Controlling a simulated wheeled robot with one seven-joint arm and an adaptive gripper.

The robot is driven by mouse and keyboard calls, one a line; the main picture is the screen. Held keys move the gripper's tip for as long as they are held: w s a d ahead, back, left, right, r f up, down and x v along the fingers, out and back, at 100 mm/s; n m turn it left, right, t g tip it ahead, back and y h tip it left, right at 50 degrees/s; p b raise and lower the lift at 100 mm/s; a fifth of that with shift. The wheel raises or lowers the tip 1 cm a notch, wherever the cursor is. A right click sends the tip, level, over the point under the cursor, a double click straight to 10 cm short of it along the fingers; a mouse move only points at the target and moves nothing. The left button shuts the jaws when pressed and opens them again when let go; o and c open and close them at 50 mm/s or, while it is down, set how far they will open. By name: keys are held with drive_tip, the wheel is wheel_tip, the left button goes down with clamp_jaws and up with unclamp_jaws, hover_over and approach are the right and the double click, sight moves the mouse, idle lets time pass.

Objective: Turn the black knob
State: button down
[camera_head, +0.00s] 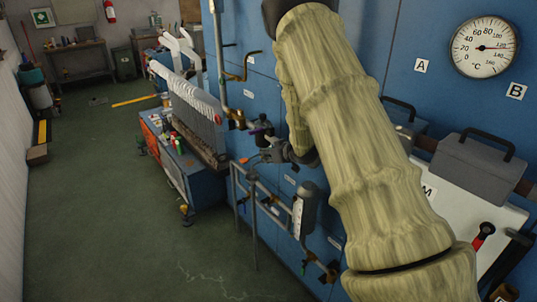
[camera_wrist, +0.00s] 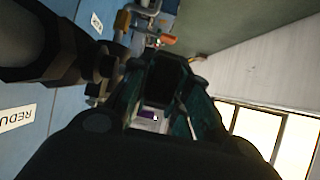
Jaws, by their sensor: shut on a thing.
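My gripper (camera_head: 272,148) is at the blue cabinet wall, left of my pale, wood-patterned arm in the head view. Its dark fingers reach left to a small black knob (camera_head: 262,122) on the pipework. In the wrist view my gripper (camera_wrist: 165,95) has its dark teal fingers closed around a dark thing, which looks like the black knob (camera_wrist: 168,75). A small purple and white patch shows between the finger bases. The picture is dark there, so the knob's exact outline and turn angle cannot be told. My gripper partly hides the knob.
A round temperature gauge (camera_head: 485,47) hangs on the blue wall at upper right. A grey toolbox (camera_head: 475,167) stands below it. A blue bench (camera_head: 185,165) with a row of white upright pieces is at left. Pipes and valves (camera_head: 252,190) run below my gripper. The green floor is open.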

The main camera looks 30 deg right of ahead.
drive_tip(key=shift+w+d+r, duration=0.1)
drive_tip(key=shift+r, duration=0.05)
drive_tip(key=c, duration=1.4)
unclamp_jaws()
drive_tip(key=shift+o, duration=0.2)
drive_tip(key=a+v, duration=0.1)
drive_tip(key=v, duration=1.1)
drive_tip(key=shift+d, duration=0.5)
drive_tip(key=shift+f, duration=0.2)
